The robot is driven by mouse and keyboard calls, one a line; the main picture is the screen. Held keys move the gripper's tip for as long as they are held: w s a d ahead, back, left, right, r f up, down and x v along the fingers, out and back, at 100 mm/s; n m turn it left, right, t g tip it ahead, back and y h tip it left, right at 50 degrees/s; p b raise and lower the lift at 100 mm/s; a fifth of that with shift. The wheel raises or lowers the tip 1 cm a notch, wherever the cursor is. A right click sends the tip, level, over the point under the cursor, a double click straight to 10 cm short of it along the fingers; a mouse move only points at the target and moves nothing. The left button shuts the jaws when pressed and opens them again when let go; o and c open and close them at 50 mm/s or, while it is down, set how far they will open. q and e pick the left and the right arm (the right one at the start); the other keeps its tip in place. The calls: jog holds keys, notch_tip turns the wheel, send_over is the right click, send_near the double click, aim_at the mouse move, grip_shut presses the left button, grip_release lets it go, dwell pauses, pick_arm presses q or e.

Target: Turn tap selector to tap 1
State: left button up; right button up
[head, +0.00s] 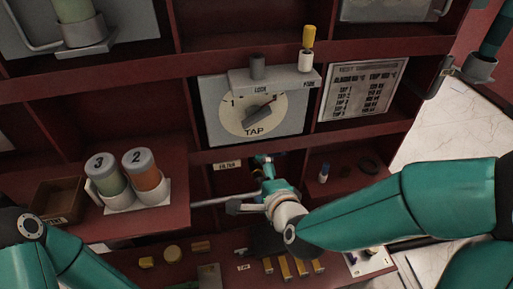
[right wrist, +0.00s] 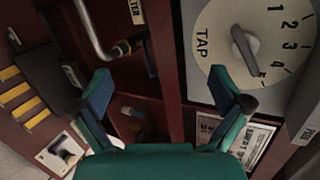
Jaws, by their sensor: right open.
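The tap selector is a round cream dial (head: 237,122) on a grey plate in the head view, marked TAP. Its grey knob (head: 259,115) has a red tip slanting to the upper right. In the right wrist view the knob (right wrist: 244,50) lies across the dial (right wrist: 215,68), numbered 1 to 5, with its lower end near 5. My right gripper (head: 264,160) is below the dial, apart from the knob. In the right wrist view the right gripper (right wrist: 168,100) is open and empty, with the knob beyond its right finger. My left gripper is out of view.
A bracket (head: 280,78) above the dial, marked LOCK and PARK, holds a yellow-topped pin (head: 308,38) at the right. A tap table plate (head: 361,92) is right of the dial. Canisters 3 (head: 106,172) and 2 (head: 146,175) stand on the left shelf. Red dividers frame the dial.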

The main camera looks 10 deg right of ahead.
aim_at(256, 120)
jog(key=s+d+r+m+t+h+b, duration=0.2)
jog(key=s+r+m+t+b, duration=0.25)
jog(key=r+m+b, duration=0.5)
jog(key=shift+m+t, duration=0.35)
jog(key=shift+m, duration=0.6)
jog(key=w+p, duration=0.1)
jog(key=w, duration=0.4)
jog(key=w+f+p, duration=0.1)
jog(key=w+p, duration=0.1)
jog(key=w, duration=0.4)
jog(key=w+p, duration=0.2)
jog(key=w, duration=0.4)
jog(key=shift+w+a+f, duration=0.1)
jog(key=shift+w+f, duration=0.05)
jog(key=shift+f, duration=0.2)
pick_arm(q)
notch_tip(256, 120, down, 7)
pick_arm(e)
jog(key=c, duration=0.9)
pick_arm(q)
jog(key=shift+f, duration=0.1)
